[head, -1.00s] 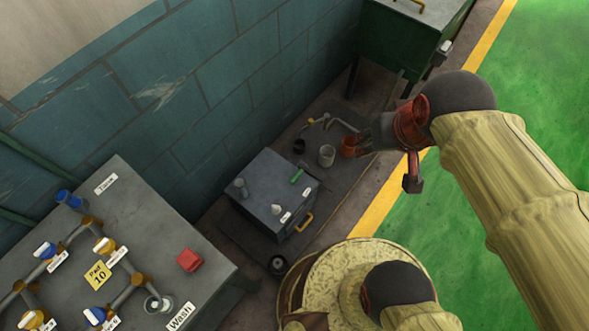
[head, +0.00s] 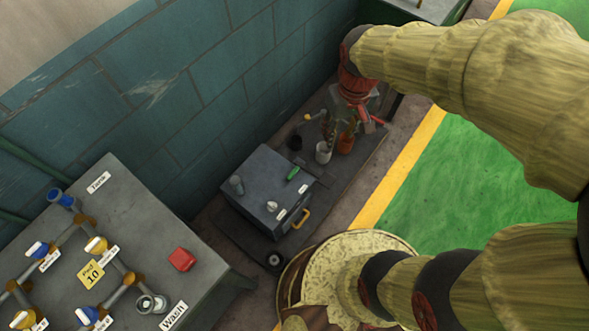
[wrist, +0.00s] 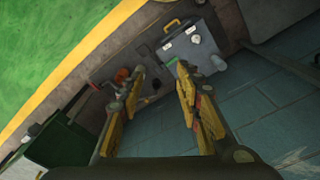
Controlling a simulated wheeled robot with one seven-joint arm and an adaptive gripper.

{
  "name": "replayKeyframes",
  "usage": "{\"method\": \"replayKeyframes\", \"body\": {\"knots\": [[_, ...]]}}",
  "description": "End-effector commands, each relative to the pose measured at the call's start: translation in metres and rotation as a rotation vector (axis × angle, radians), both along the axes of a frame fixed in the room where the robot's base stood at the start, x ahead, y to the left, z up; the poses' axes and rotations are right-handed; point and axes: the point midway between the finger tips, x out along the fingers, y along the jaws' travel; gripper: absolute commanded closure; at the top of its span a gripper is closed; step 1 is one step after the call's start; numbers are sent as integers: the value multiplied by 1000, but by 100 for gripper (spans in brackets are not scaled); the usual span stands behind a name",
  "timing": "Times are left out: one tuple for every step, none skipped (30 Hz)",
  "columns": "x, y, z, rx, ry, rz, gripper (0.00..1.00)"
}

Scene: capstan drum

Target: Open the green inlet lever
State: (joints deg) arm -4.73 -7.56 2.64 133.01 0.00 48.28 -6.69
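The small green lever (head: 293,173) lies on top of the grey box (head: 252,190), near its edge on the side of the pots. In the wrist view the lever (wrist: 171,63) shows just beside the tip of the right-hand finger. The box (wrist: 208,42) is beyond that finger. My gripper (head: 345,122) is above the floor mat, over the cups and pots, to the right of and behind the box in the head view. In the wrist view my gripper (wrist: 160,72) has its two fingers spread with nothing held between them.
A white cup (head: 323,152), an orange pot (head: 346,143) and a dark pot (head: 295,142) stand under my gripper. A grey cylinder (head: 237,184) and a white knob (head: 272,206) stand on the box. The tiled wall (head: 215,85) is close behind. A valve bench (head: 150,225) is at left.

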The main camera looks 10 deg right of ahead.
Motion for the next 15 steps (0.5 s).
{"method": "replayKeyframes", "body": {"knots": [[6,2,-13,-3,27,19,65],[10,4,-19,-5,39,32,65],[15,5,-27,-6,54,48,65],[18,7,-34,-7,66,62,65],[22,8,-40,-8,76,76,65],[27,10,-49,-10,90,93,65],[30,11,-56,-11,101,109,65],[34,13,-63,-11,111,123,65],[38,14,-73,-12,124,143,65],[42,16,-80,-13,134,158,65],[45,17,-87,-13,142,174,65],[50,19,-97,-13,155,196,65],[53,20,-105,-13,164,212,65],[56,22,-113,-13,174,231,65],[60,23,-124,-13,186,255,65]]}}
